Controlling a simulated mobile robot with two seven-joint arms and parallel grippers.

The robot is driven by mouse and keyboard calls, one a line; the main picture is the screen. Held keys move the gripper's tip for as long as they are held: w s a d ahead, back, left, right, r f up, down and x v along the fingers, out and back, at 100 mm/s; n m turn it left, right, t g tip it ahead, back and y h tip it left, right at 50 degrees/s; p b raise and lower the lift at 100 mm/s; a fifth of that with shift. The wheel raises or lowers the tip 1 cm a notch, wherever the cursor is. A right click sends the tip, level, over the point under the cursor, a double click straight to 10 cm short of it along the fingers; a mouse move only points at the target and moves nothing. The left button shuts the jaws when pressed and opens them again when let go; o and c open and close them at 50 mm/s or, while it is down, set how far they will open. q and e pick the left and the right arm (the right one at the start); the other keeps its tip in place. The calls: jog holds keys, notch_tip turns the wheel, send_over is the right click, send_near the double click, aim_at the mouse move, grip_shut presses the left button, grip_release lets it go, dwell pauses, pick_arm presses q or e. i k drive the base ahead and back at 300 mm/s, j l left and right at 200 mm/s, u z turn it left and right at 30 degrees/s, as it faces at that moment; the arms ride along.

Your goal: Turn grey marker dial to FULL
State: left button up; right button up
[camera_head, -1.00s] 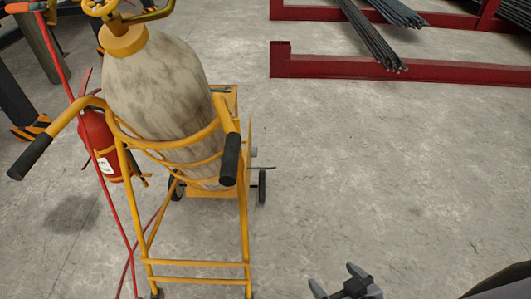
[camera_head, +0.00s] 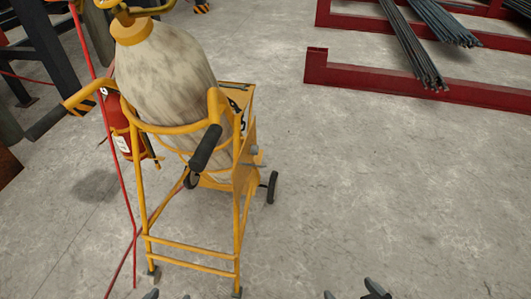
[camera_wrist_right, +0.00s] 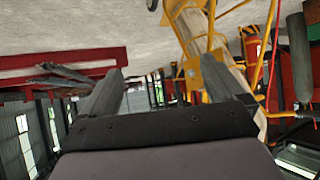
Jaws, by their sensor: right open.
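A small grey part (camera_head: 257,156) sticks out from the right side of the yellow cart (camera_head: 241,215); it may be the grey marker dial, but it is too small to read any mark or setting. In the right wrist view a small round grey piece (camera_wrist_right: 194,73) shows beside the right-hand finger, against yellow metal. My right gripper (camera_head: 351,291) is open and empty at the bottom edge, below and right of the cart; it also shows in the right wrist view (camera_wrist_right: 162,68). My left gripper (camera_head: 168,296) shows only two separated fingertips at the bottom edge, near the cart's feet.
The cart carries a large mottled cylinder (camera_head: 165,75), with a red extinguisher (camera_head: 122,140) behind its left handle. A red pole (camera_head: 118,170) stands left. Red racks (camera_head: 400,91) with rebar (camera_head: 412,50) lie at upper right. The floor right of the cart is clear.

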aim_at(254, 148)
jog(key=l+u, duration=0.1)
jog(key=u, duration=0.35)
jog(key=i+l+u, duration=0.1)
jog(key=u, duration=0.35)
jog(key=l+u, duration=0.25)
jog(key=l, duration=0.15)
jog(key=i+l+u, duration=0.1)
jog(key=l+u, duration=0.45)
jog(key=l, duration=0.55)
jog(key=l+u, duration=0.25)
jog(key=l, duration=1.2)
jog(key=k+l, duration=0.15)
jog(key=l, duration=0.45)
jog(key=l+u, duration=0.1)
jog(key=l, duration=0.5)
jog(key=k+l, duration=0.1)
jog(key=l, duration=0.45)
